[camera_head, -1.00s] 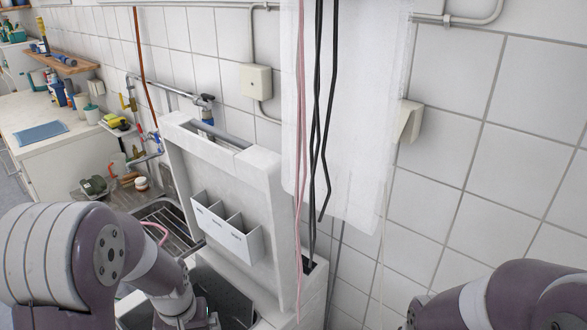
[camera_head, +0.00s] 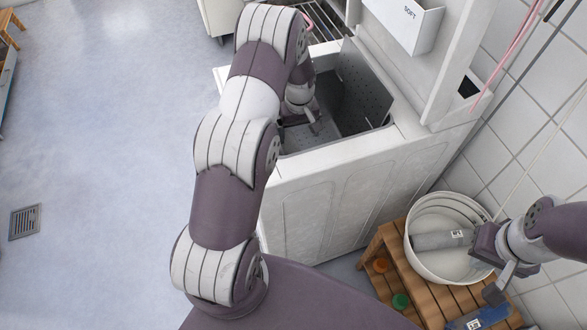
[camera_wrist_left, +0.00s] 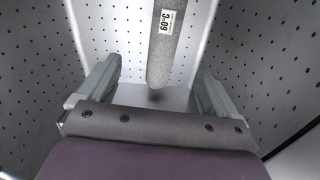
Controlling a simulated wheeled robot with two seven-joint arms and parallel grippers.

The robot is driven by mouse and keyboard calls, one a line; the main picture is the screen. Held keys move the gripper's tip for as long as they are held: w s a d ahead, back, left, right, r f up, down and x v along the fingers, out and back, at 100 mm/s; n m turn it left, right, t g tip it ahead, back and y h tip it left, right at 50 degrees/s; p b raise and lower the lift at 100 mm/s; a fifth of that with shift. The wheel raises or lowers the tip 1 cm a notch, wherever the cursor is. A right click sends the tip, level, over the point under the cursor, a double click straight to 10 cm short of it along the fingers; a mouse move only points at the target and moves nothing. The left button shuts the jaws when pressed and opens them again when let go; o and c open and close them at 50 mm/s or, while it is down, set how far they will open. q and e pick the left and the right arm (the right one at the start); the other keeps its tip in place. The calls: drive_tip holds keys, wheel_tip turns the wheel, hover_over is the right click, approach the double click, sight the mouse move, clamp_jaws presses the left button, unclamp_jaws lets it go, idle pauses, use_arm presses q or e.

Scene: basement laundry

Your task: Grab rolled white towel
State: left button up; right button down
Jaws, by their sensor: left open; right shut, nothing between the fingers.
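A light grey-white roll with a "60°C" label (camera_wrist_left: 162,45) shows in the left wrist view, inside a perforated metal drum. My left gripper (camera_head: 302,122) reaches into the open top of the white washing machine (camera_head: 335,190). It is open; in its wrist view its fingers (camera_wrist_left: 155,92) stand either side of the roll's near end, with no clear contact. Another grey roll with a white label (camera_head: 438,240) lies in a white basin (camera_head: 418,268). My right gripper (camera_head: 492,268) is shut and empty at the basin's right rim. Its fingertips are hard to make out.
The basin stands on a slatted wooden stool (camera_head: 385,262), with orange and green items below. A blue item (camera_head: 480,318) lies at the stool's front. The raised machine lid and tiled wall bound the right. The floor at left is clear, with a drain grate (camera_head: 24,222).

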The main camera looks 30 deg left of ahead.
use_arm(q)
drive_tip(key=f, duration=0.9)
drive_tip(key=a+f, duration=0.1)
drive_tip(key=f, duration=0.3)
drive_tip(key=shift+f+b, duration=0.2)
drive_tip(key=shift+b, duration=0.2)
drive_tip(key=shift+r, duration=0.1)
drive_tip(key=c, duration=1.2)
